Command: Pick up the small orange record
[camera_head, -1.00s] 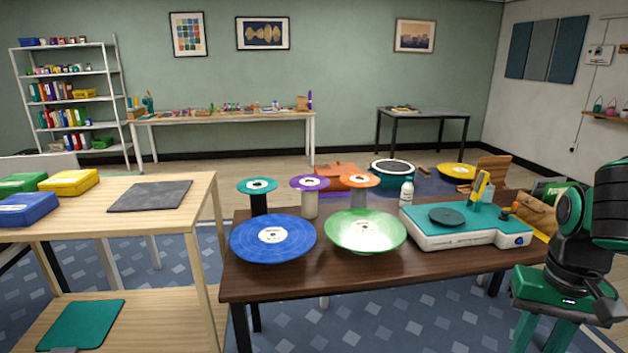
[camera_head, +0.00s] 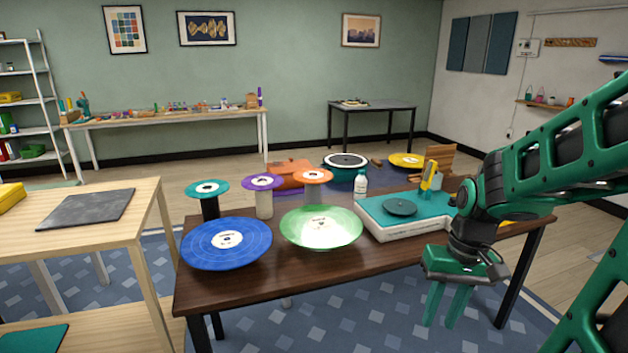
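The small orange record (camera_head: 313,176) has a white label and lies flat on top of a post at the back of the dark brown table (camera_head: 250,292). The large green record in front hides the lower part of its post. My gripper (camera_head: 444,308) points down at the table's front right edge, well to the right of and nearer than the orange record. Its two green fingers are apart with nothing between them.
A purple record (camera_head: 262,181) and a teal record (camera_head: 207,188) sit on posts left of the orange one. Large blue (camera_head: 226,243) and green (camera_head: 321,227) records stand in front. A white bottle (camera_head: 361,184) and a teal record player (camera_head: 400,214) are to the right.

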